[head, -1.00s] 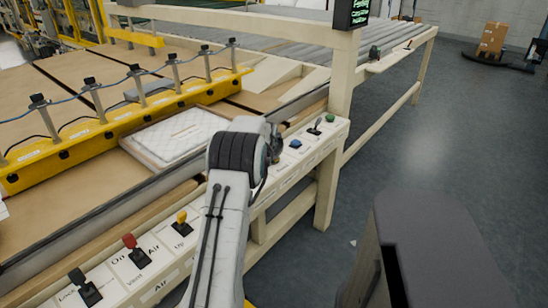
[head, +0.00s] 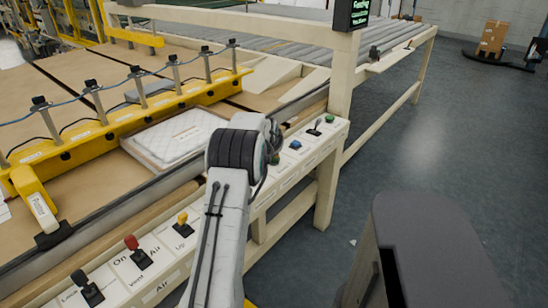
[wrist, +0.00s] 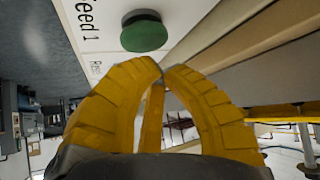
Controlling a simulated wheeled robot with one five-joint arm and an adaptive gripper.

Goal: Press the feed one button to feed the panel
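The green feed one button (wrist: 144,31) shows large in the wrist view, on a white panel lettered "Feed 1". My gripper (wrist: 161,67) has its yellow fingers together at the tips, with nothing between them. The tips are just below the button in that picture; I see a gap but cannot judge its depth. In the head view my arm hides the gripper, and a green button (head: 275,158) shows beside my wrist. A white quilted panel (head: 176,137) lies on the table behind the control strip (head: 311,150).
Red (head: 131,242) and yellow (head: 182,217) levers are at lower left. A lit display (head: 351,14) hangs above.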

